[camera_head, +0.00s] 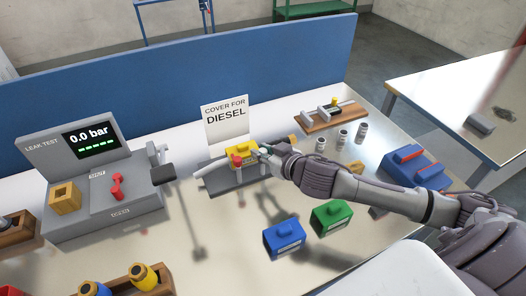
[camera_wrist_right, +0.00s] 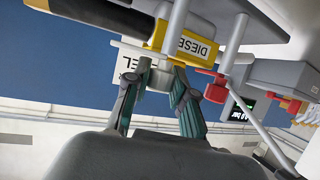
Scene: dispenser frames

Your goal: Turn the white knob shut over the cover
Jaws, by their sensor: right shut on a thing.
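The yellow cover (camera_head: 240,147) sits on the grey dispenser fixture (camera_head: 222,185) in front of the sign "COVER FOR DIESEL". In the right wrist view the cover (camera_wrist_right: 197,47) shows its "DIESEL" label. My right gripper (camera_head: 264,152) is at the right side of the cover. In the wrist view its fingers (camera_wrist_right: 163,72) are shut on a thin white part just by the cover, which seems to be the white knob (camera_wrist_right: 140,53); the fingers hide much of it. A red knob (camera_head: 236,160) stands at the cover's left front. My left gripper is not in view.
The leak tester (camera_head: 95,180), reading 0.0 bar, stands left. A blue partition (camera_head: 180,85) closes off the back.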

